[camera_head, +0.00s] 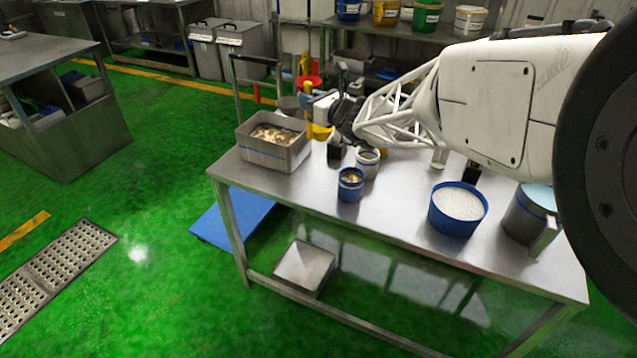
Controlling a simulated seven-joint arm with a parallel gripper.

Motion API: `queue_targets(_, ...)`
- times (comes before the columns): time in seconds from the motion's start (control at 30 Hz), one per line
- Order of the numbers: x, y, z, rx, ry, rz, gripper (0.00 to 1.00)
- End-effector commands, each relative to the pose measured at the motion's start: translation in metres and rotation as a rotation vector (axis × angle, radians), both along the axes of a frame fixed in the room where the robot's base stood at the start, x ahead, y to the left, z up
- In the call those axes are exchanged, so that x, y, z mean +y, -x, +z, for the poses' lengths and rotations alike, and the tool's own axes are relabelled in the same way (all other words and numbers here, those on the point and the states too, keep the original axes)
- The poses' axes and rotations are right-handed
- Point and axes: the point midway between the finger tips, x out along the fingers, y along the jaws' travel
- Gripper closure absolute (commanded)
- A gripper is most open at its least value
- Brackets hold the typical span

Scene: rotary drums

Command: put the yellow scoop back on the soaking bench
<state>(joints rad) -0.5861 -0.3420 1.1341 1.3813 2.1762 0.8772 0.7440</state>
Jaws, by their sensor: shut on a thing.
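The yellow scoop (321,131) shows as a small patch at my gripper, above the back left part of the steel bench (405,205). My gripper (326,112) is shut on the scoop, just right of the grey bin. The wrist and the gripper body hide part of the scoop. Its handle is not clear, and I cannot tell whether the scoop touches the bench top.
A grey bin (262,155) with pale brown pieces stands at the bench's left end. A blue cup (350,190), a pale pot (368,170), a blue tub of white beads (458,225) and a grey container (522,222) stand on the bench. Bare steel lies between the cup and tub.

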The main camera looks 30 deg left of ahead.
Motion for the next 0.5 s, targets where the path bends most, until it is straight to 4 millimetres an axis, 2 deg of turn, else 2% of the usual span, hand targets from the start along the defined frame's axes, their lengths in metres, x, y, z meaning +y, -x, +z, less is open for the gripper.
queue_targets(0.1, -0.007, 0.006, -0.017, 0.004, 0.002, 0.032, 1.00)
queue_targets(0.5, -0.033, 0.034, -0.062, 0.004, 0.001, 0.132, 1.00)
